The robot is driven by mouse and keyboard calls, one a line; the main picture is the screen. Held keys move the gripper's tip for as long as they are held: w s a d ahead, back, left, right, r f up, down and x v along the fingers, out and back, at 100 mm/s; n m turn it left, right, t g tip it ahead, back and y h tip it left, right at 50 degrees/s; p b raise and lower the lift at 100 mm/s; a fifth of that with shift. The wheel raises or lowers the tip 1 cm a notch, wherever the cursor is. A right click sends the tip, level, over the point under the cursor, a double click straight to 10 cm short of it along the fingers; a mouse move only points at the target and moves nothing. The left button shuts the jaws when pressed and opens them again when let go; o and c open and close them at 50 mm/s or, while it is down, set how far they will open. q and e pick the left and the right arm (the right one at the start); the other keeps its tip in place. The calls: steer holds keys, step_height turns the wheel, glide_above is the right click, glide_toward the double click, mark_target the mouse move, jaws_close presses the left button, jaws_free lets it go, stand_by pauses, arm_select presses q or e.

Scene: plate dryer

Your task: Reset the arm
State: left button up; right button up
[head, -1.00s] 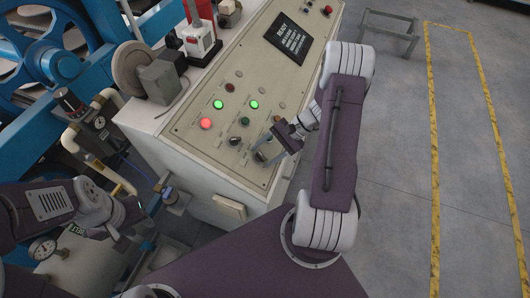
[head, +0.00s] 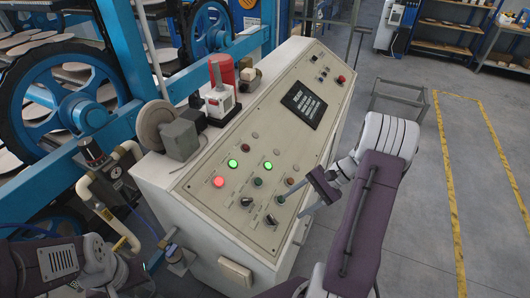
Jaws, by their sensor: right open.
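My right gripper (head: 299,201) is open and empty. Its fingers point left over the lower right part of the sloped control panel (head: 221,204), close to the dark knobs there. I cannot tell whether a fingertip touches the panel. One black knob (head: 270,220) lies just below and left of the fingers. My left arm reaches in at the lower left, beside the pipes. Its gripper end (head: 128,272) is dark and partly hidden at the bottom edge, so its jaws cannot be made out.
The panel carries a lit red lamp (head: 218,182), two lit green lamps (head: 232,163) and a dark display (head: 303,103). A blue machine frame with wheels (head: 75,105) stands at left. A low metal stand (head: 398,97) is behind my right arm. The floor at right is clear.

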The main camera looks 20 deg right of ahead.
steer(key=s+a+r+n+g+h, duration=0.1)
steer(key=a+r+n+g, duration=0.15)
steer(key=a, duration=0.45)
steer(key=a+r+n+g+h, duration=0.1)
steer(key=a+r+n, duration=0.25)
steer(key=a, duration=0.35)
steer(key=s+a+f+n+h, duration=0.2)
steer(key=s+a+n+h, duration=0.15)
steer(key=s+n, duration=0.2)
steer(key=d+f+t+h, duration=0.2)
steer(key=d+h, duration=0.1)
steer(key=d, duration=0.2)
steer(key=shift+s+d+f+n, duration=0.15)
steer(key=shift+s+f+n, duration=0.2)
steer(key=shift+f, duration=0.05)
steer(key=shift+w+d+t, duration=0.1)
steer(key=shift+t, duration=0.15)
